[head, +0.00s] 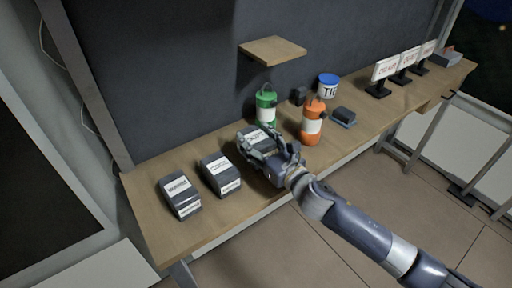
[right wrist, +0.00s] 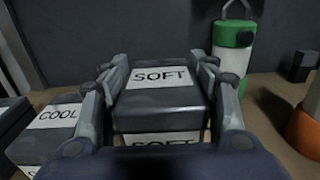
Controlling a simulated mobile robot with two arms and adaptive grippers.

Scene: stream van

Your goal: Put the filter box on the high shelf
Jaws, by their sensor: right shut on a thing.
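My right gripper (head: 266,152) is shut on the dark box with a white label reading SOFT (head: 254,136), at the bench. In the right wrist view the SOFT box (right wrist: 158,98) sits level between the two fingers of my right gripper (right wrist: 158,100). I cannot tell whether its underside touches the bench. Two similar dark boxes stand to its left: the COOL box (head: 220,174) and another labelled box (head: 180,195) whose word is hard to read. The high shelf (head: 272,49), a small wooden board on the dark wall, is bare. My left gripper is out of view.
The wooden bench (head: 150,222) runs along the wall. Several label stands (head: 383,72) are farther right.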

